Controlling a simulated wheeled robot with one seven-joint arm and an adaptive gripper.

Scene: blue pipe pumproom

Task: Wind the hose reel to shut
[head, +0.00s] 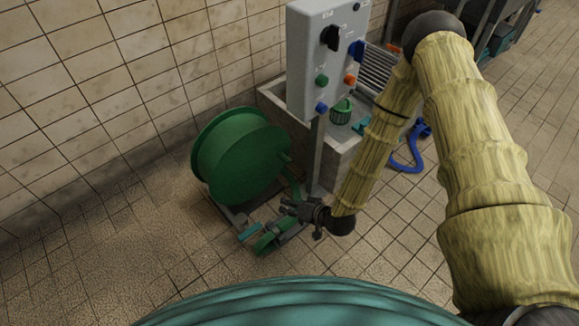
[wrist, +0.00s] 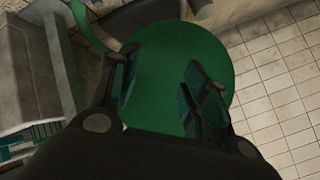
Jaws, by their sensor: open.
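The hose reel is a large green drum (head: 238,155) on a low stand on the floor, against the tiled wall in the head view. Its round green face (wrist: 160,65) fills the middle of the wrist view. My gripper (head: 288,206) is low at the reel's right front side, next to a green curved part below the drum. In the wrist view my gripper's two fingers (wrist: 160,85) are spread apart with the green face behind them and nothing held between them. I cannot tell whether a finger touches the reel. A crank handle is not clearly visible.
A grey control box (head: 322,60) with knobs and buttons stands on a post just right of the reel. Behind it is a concrete trough (head: 345,150) with a green item. A blue hose (head: 408,160) lies on the floor at right. Tiled floor (head: 100,260) is clear at left.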

